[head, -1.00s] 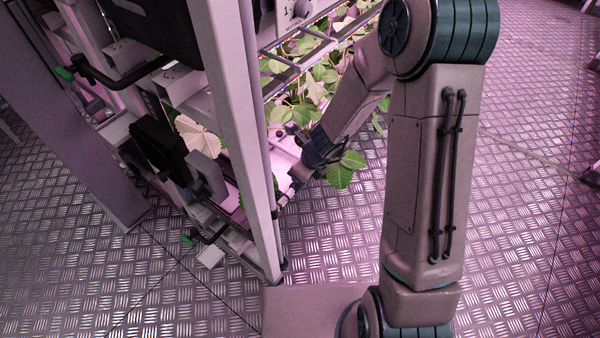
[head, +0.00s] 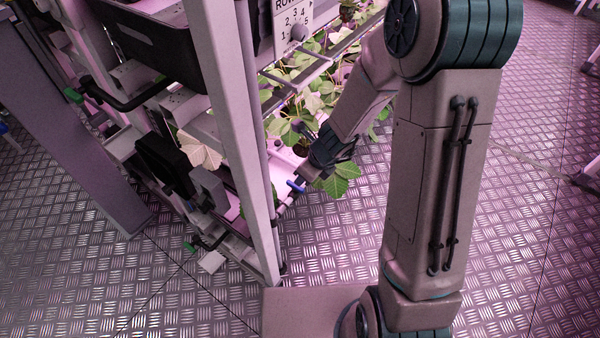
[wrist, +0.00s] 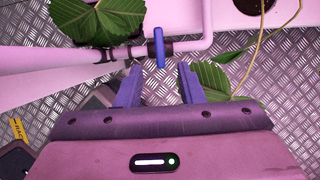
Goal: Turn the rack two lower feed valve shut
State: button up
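The lower feed valve shows a blue lever (wrist: 159,48) on a dark fitting in a pale pipe (wrist: 188,46) in the wrist view. The lever looks to lie crosswise to the pipe. My gripper (wrist: 160,82) is open, with one finger on each side of the lever's line. The lever's near end is around the fingertips, and I see no contact. In the head view the blue lever (head: 296,185) is low at the rack's corner, just beyond my gripper (head: 304,178). The head view is too small to show the fingers clearly.
The rack's pale upright post (head: 235,120) stands left of my arm. Patterned metal floor (head: 330,235) is open in front of the rack.

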jog(key=p+v, duration=0.3)
jog(key=v, duration=0.3)
jog(key=shift+r, duration=0.3)
jog(key=shift+s, duration=0.1)
